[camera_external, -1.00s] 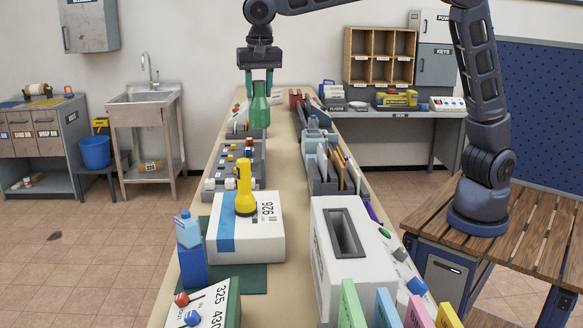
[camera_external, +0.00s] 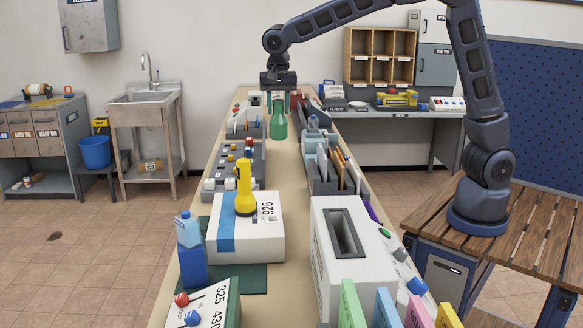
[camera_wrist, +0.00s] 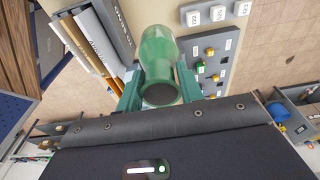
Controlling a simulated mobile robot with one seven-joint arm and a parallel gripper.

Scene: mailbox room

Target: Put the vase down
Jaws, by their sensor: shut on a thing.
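The green glass vase (camera_external: 278,124) is upright in the external view, over the far middle of the long table (camera_external: 284,205). My gripper (camera_external: 278,97) holds it from above by its upper part. In the wrist view the vase (camera_wrist: 158,62) sits between the two green fingers of my gripper (camera_wrist: 160,90), with its dark round mouth toward the camera. I cannot tell from the external view whether its bottom touches the table or hangs a little above it.
A grey panel with coloured knobs (camera_external: 226,170) lies left of the vase. Grey holders with folders (camera_external: 330,165) stand to the right. A white box (camera_external: 268,240) with a yellow flashlight (camera_external: 245,185) is nearer. A bare table strip runs between the rows.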

